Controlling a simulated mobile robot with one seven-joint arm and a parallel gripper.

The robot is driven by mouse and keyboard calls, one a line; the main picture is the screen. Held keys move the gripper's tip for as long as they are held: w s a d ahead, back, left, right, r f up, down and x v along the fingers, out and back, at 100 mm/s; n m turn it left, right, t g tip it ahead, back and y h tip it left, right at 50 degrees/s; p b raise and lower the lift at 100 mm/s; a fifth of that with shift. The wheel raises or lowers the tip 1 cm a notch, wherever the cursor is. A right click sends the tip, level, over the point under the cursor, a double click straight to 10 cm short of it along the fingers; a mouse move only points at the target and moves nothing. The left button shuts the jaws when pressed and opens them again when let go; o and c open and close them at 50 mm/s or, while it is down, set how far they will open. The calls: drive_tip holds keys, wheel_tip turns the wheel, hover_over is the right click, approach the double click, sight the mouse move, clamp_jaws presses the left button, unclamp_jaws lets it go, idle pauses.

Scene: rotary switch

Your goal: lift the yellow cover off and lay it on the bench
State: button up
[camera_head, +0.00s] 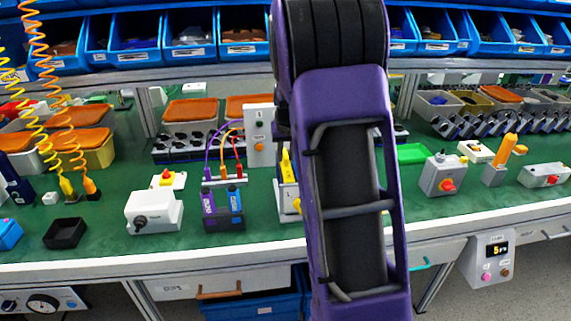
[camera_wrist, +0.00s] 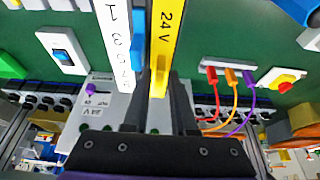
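The yellow cover (camera_wrist: 165,40) is a long strip marked "24 V" with a raised yellow tab, at the top middle of the wrist view. In the head view a yellow piece (camera_head: 286,165) shows on a box just left of my arm, which hides most of that box. My gripper (camera_wrist: 158,80) shows in the wrist view with its two dark fingers apart. The tab's end lies between the fingers in the picture, with gaps on both sides. I cannot tell how deep the fingers reach. A blue part (camera_wrist: 139,38) and a white lettered strip (camera_wrist: 114,45) lie beside the cover.
The green bench (camera_head: 80,245) holds a white rotary-switch box (camera_head: 154,212), a purple-and-blue module (camera_head: 222,207) with coloured cables, and a grey button box (camera_head: 442,176). A black tray (camera_head: 65,233) stands at left. Bare bench shows along the front edge.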

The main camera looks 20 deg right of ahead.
clamp_jaws()
wheel_tip(320, 180, up, 10)
drive_tip(key=p, duration=0.2)
wheel_tip(320, 180, up, 5)
drive_tip(key=p, duration=0.3)
hover_over(286, 156)
drive_tip(key=shift+s+a, duration=0.1)
drive_tip(key=shift+s, duration=0.05)
idle(0.5)
